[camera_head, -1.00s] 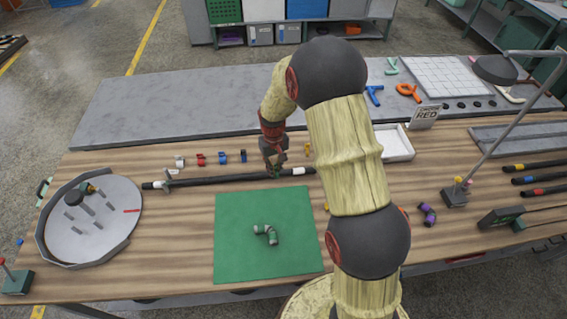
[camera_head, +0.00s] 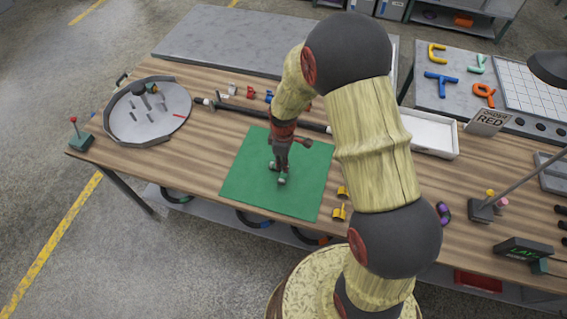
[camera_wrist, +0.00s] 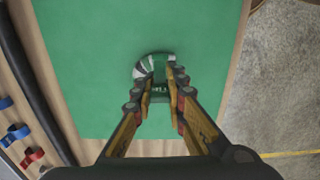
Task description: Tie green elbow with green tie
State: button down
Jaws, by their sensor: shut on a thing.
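The green elbow (camera_wrist: 141,68) lies on the green mat, its greyish end showing just beyond my fingertips in the wrist view. In the head view, part of the elbow (camera_head: 283,181) shows below my gripper (camera_head: 279,170). In the wrist view, my gripper (camera_wrist: 160,86) is shut on a small green piece (camera_wrist: 160,74), which looks like the green tie. The piece is at the elbow and overlaps it in view; whether it is around the elbow or only above it I cannot tell. The fingers hide much of the elbow.
The green mat (camera_head: 246,184) has free room around the elbow. A dark hose (camera_head: 245,111) lies behind it, with red tie (camera_head: 250,92) and blue tie (camera_head: 269,97) beyond. Yellow pieces (camera_head: 340,205) lie to the right. A round tray (camera_head: 140,128) stands far left.

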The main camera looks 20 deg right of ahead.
aim_at(284, 177)
jog(key=shift+f, duration=0.1)
dwell(0.3)
jog(key=shift+f+b, duration=1.15)
jog(key=shift+f, duration=0.75)
jog(key=shift+f+b, duration=0.5)
jog(key=shift+f, duration=0.35)
jog(key=shift+s+f+b, duration=0.5)
jog(key=shift+f, duration=0.35)
dwell(0.3)
jog(key=shift+f+b, duration=0.3)
jog(key=shift+f, duration=0.1)
dwell(0.3)
jog(key=shift+w+f, duration=0.2)
jog(key=shift+f, duration=0.05)
